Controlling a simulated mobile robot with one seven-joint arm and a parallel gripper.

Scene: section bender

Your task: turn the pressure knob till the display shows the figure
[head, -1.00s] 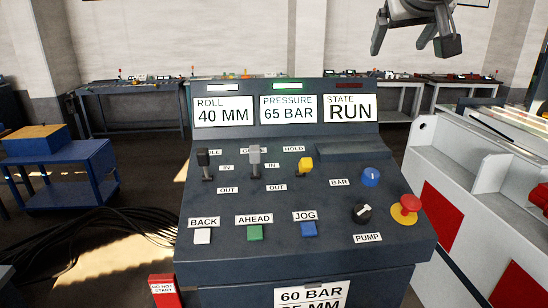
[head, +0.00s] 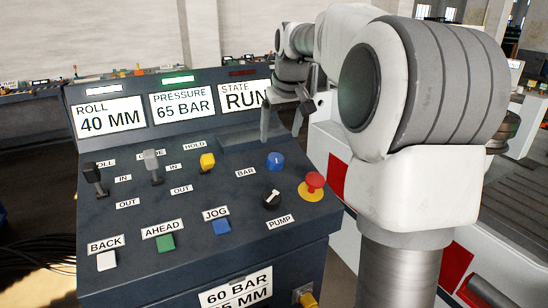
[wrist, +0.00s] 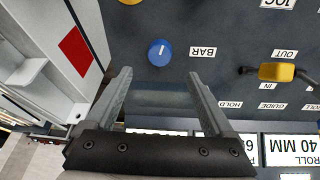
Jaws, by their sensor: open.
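The blue knob (head: 275,160) labelled BAR sits on the right part of the sloped console, with a white mark on its face. The pressure display (head: 182,103) reads 65 BAR. A plate (head: 238,288) on the console front reads 60 BAR, with a partly cut-off MM line below. My gripper (head: 281,137) is open and empty, its fingers pointing down just above and behind the knob. In the wrist view, the knob (wrist: 160,53) lies beyond the fingertips, roughly between their lines, and not touched as far as I can tell.
A black PUMP knob (head: 272,198) and a red emergency button (head: 313,184) stand close to the blue knob. The yellow HOLD lever (head: 207,161) is to its left. A white machine with red panels (head: 337,178) stands right of the console.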

